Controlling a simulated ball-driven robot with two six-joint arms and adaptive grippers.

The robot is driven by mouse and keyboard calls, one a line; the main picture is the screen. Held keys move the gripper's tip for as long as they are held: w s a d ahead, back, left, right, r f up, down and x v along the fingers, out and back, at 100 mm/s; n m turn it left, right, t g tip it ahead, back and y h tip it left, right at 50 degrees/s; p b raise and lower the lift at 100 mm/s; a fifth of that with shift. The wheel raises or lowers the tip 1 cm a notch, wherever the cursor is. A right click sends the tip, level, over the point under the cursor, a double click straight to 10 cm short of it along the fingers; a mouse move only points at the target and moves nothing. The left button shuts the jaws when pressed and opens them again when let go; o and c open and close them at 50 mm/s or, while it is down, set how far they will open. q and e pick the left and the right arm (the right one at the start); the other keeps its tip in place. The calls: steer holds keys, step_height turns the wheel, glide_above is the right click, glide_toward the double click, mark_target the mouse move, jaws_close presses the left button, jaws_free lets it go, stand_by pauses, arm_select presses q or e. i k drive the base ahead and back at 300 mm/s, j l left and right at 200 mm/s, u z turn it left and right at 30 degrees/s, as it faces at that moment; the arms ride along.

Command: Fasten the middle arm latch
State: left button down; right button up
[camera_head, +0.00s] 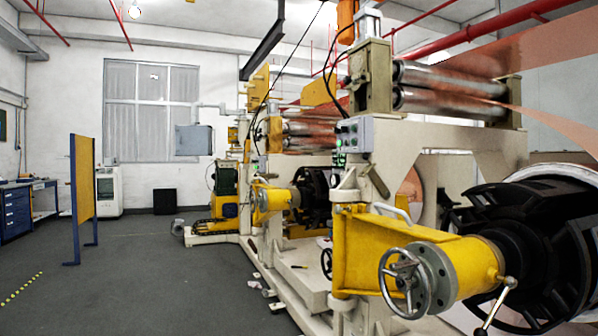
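A yellow swing arm (362,251) with a round flange stands at the front right, against the cream machine frame. A grey handwheel (403,283) is on its front, and a pale curved handle (390,211) is on its top. A metal lever (497,302) with a round knob sits near its flange end. A second, smaller yellow arm (270,200) is farther back. I cannot tell which part is the middle arm latch, or whether any latch is fastened. Neither of my grippers is in view.
A black roll hub (535,240) is at the right. A control box with green buttons (354,136) is on the frame, below metal rollers (450,90). A yellow board (84,178) stands at left. The grey floor (150,270) between it and the machine is mostly clear.

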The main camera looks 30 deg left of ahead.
mark_target(369, 169)
steer(key=u, duration=0.55)
steer(key=i+l+u, duration=0.35)
steer(key=i+l, duration=0.1)
steer(key=i, duration=0.05)
